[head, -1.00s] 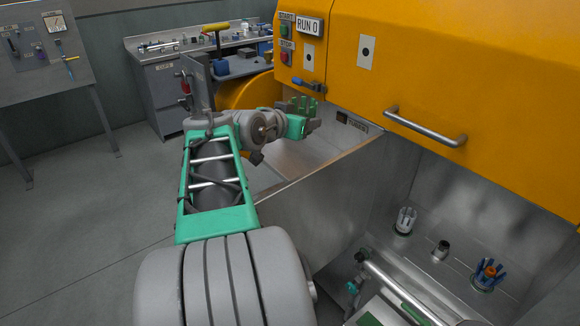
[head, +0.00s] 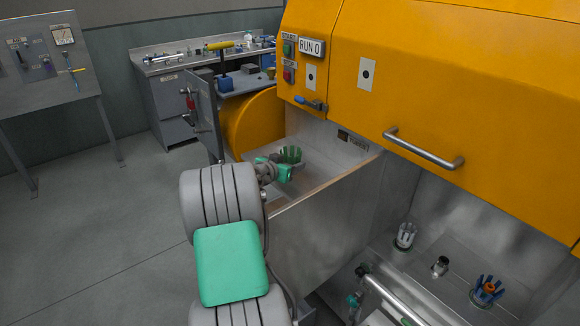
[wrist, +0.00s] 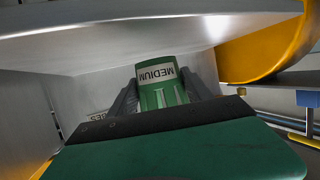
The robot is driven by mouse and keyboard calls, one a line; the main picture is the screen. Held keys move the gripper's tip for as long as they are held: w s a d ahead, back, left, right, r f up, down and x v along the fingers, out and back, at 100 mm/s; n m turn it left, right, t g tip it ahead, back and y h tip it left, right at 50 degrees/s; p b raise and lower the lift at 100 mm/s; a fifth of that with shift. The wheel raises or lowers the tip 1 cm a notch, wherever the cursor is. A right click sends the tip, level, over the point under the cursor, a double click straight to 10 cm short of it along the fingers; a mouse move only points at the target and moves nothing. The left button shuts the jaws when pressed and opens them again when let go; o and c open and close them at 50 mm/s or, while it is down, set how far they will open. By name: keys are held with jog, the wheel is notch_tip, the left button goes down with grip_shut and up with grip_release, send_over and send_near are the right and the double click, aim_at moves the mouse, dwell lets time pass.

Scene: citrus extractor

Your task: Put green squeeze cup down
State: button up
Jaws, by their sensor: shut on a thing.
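The green squeeze cup (head: 291,154), with upright prongs, is in my gripper (head: 285,170) at the far end of the steel bay left of the yellow machine. In the wrist view the cup (wrist: 160,96) carries a white MEDIUM label, and the dark fingers of my gripper (wrist: 162,98) are shut on its two sides. The cup is low inside the bay, close to its steel surface. I cannot tell whether its base touches that surface.
A steel partition (head: 325,205) stands right of my arm. Beyond it are a white pronged cup (head: 405,236), a metal post (head: 440,265) and a blue pronged cup (head: 485,292). A grey door (head: 203,112) stands open on the left. The yellow hood (head: 440,85) overhangs the right side.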

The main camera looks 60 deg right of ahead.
notch_tip(320, 180, down, 2)
jog(key=shift+f, duration=0.3)
jog(key=o, duration=1.7)
jog(key=shift+o, duration=0.2)
jog(key=shift+r, duration=0.1)
